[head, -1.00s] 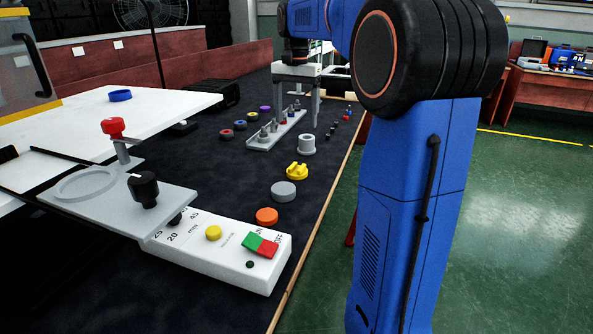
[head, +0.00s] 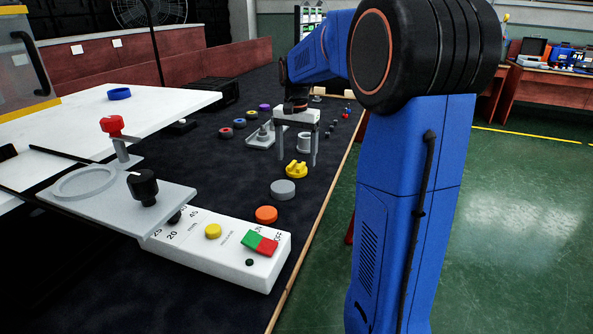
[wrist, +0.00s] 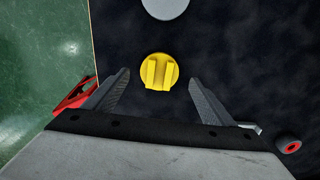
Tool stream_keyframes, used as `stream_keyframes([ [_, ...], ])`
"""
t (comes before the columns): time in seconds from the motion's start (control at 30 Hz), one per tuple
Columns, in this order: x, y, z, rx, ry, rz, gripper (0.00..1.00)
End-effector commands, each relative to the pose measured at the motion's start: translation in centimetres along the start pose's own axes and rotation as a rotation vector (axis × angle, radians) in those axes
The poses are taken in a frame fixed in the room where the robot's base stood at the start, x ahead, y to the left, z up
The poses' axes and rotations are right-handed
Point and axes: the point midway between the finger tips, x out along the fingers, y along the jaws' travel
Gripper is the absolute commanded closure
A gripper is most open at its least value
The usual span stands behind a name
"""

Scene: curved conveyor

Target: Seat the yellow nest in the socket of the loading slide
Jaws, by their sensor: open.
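The yellow nest (head: 296,169), a round disc with raised ribs on top, stands on the dark table top near its right edge. In the wrist view the yellow nest (wrist: 159,72) lies ahead of the fingers, about midway between them. My gripper (head: 296,163) is open and empty, its fingers pointing down above the table close to the nest; the wrist view shows both fingers of my gripper (wrist: 158,84) apart. The loading slide (head: 83,185) is a grey plate at the left with a round ring-shaped socket, a red knob and a black knob. The socket looks empty.
A grey disc (head: 283,189) and an orange disc (head: 266,214) lie nearer than the nest. A white control box (head: 215,250) stands in front.

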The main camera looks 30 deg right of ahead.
Motion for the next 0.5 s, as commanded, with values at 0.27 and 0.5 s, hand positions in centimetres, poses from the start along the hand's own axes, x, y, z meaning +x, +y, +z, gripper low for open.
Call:
stream_keyframes([
  [0.27, 2.7, 0.1, 0.1, 0.000, -0.001, 0.001, 0.23],
  [0.5, 2.7, 0.1, 0.1, 0.000, 0.000, 0.000, 0.25],
])
